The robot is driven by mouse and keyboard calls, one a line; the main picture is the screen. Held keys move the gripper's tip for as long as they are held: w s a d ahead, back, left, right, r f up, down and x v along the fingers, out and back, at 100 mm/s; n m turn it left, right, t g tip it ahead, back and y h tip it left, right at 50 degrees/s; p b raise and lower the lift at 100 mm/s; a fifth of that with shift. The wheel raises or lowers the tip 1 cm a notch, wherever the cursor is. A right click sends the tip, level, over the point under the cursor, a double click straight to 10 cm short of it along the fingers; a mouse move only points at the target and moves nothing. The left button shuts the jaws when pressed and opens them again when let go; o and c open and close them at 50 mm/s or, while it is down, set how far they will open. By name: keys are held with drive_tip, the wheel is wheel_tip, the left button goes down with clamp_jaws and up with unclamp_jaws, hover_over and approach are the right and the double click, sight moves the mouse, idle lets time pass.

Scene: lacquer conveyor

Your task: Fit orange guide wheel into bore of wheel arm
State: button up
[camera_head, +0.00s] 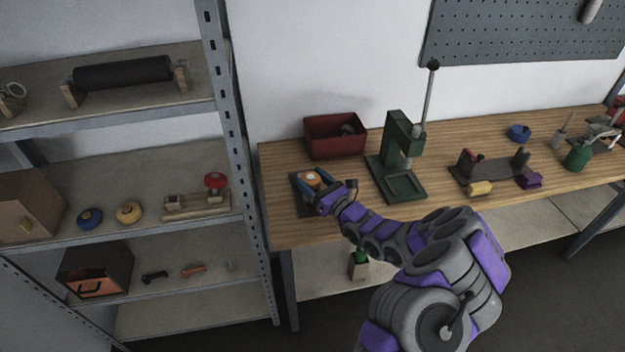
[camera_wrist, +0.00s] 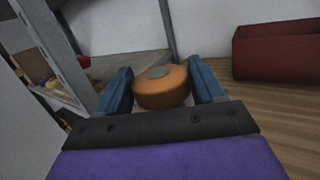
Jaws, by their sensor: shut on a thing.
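My gripper (camera_head: 317,189) is over the left end of the wooden workbench, shut on the orange guide wheel (camera_head: 312,178). In the wrist view the orange wheel (camera_wrist: 162,88) sits between the two blue fingers of my gripper (camera_wrist: 160,85), with a grey round hub on its top. A dark flat plate (camera_head: 301,203) lies on the bench under and beside my gripper. I cannot tell if this plate belongs to the wheel arm, and I see no bore. My gripper hides part of it.
A red bin (camera_head: 335,137) stands behind my gripper, and a green press (camera_head: 397,160) stands to its right. A metal shelf post (camera_head: 238,150) rises on the left. Blue (camera_head: 90,218) and yellow (camera_head: 129,212) wheels sit on the shelf.

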drive_tip(key=shift+f, duration=0.2)
drive_tip(key=o, duration=1.2)
drive_tip(key=p+v, duration=0.4)
drive_tip(key=v, duration=1.3)
drive_tip(key=shift+d+f, duration=0.15)
drive_tip(key=shift+f, duration=0.1)
drive_tip(key=shift+s, duration=0.1)
